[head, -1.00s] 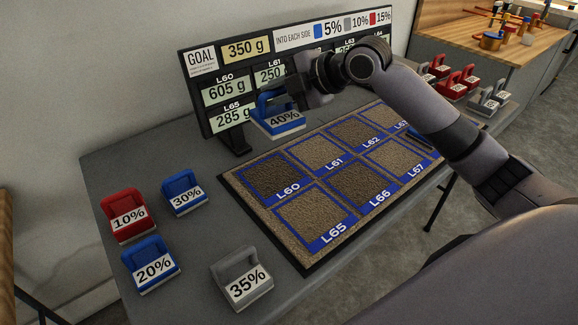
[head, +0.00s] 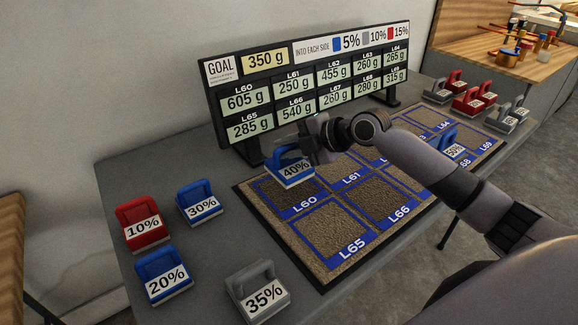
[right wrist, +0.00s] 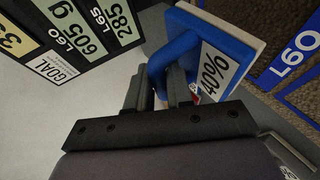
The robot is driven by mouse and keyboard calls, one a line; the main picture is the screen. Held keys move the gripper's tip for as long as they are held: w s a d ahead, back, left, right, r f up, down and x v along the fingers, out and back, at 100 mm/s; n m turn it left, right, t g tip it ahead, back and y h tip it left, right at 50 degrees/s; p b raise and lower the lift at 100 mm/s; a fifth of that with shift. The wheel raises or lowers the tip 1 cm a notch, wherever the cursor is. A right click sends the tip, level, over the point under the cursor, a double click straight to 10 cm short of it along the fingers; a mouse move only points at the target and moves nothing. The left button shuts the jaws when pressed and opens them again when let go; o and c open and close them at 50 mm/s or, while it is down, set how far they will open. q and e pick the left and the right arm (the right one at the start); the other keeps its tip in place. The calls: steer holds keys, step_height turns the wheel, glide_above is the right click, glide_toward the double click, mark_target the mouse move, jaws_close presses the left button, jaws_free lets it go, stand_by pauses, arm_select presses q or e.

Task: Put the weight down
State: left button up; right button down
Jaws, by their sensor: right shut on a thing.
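A blue weight marked 40% (head: 294,172) is held by my right gripper (head: 312,150), near the L60 square (head: 285,192) of the mat. My right gripper is shut on the weight's handle. In the right wrist view the same blue weight (right wrist: 228,38) sits tilted between the fingers (right wrist: 163,90), with the L60 label at the right. I cannot tell whether the weight's base touches the mat or hangs just above it. My left gripper is not in view.
The display board (head: 310,85) stands close behind. Weights marked 10% (head: 142,222), 20% (head: 163,275), 30% (head: 199,202) and 35% (head: 258,290) stand on the grey table left and front of the mat. A blue 50% weight (head: 450,145) is at the mat's right side.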

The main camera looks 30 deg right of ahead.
mark_target(296, 164)
steer(key=shift+f, duration=2.5)
steer(key=shift+f, duration=0.1)
steer(key=shift+f+b, duration=0.15)
steer(key=shift+b, duration=0.3)
steer(key=c, duration=1)
jaws_free()
